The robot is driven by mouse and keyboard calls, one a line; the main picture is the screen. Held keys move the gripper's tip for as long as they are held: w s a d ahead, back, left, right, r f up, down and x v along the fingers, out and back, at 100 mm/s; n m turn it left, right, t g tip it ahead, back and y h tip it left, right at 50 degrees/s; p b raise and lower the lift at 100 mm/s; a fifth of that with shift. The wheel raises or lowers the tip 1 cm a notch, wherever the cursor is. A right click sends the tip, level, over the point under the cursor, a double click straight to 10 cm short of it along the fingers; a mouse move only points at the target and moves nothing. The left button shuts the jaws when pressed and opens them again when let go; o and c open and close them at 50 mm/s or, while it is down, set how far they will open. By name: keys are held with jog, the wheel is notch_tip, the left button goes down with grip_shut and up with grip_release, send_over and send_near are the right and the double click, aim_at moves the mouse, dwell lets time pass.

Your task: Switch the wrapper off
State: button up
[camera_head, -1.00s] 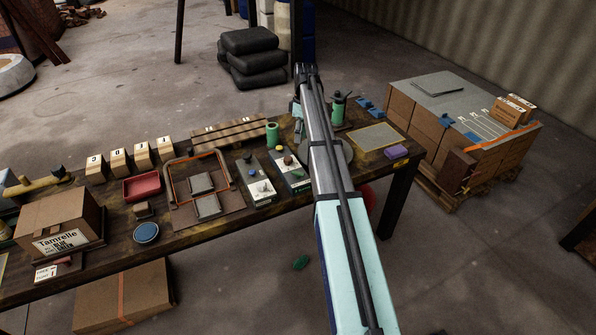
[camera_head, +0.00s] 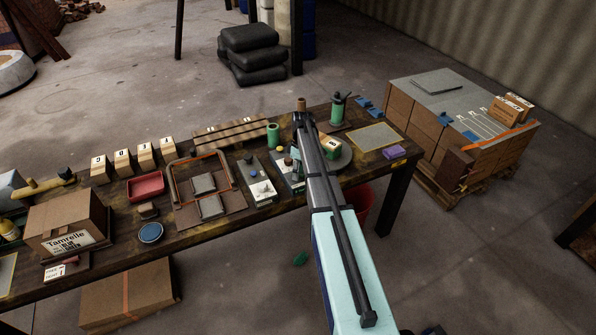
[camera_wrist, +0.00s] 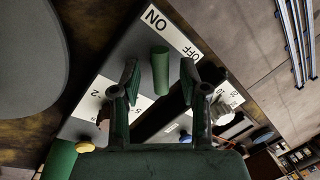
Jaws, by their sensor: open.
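A grey control panel (camera_wrist: 125,45) fills the middle of the wrist view, with a white label strip reading ON and OFF. A green upright handle (camera_wrist: 160,72) stands beside that label. My gripper (camera_wrist: 160,82) is open, with one finger on each side of the handle and visible gaps between. The panel also carries a yellow knob (camera_wrist: 85,147) and a pale knob (camera_wrist: 222,108). In the head view the panel (camera_head: 281,170) is partly covered by my arm, which hides the gripper and handle.
A second panel (camera_head: 258,181) stands close on the left. A green cylinder (camera_head: 273,133) and a green dispenser-like object (camera_head: 338,108) stand behind. A purple block (camera_head: 392,152) lies near the table's right end. A stacked pallet (camera_head: 440,120) stands beyond.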

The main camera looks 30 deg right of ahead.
jog(key=shift+f, duration=0.15)
grip_shut()
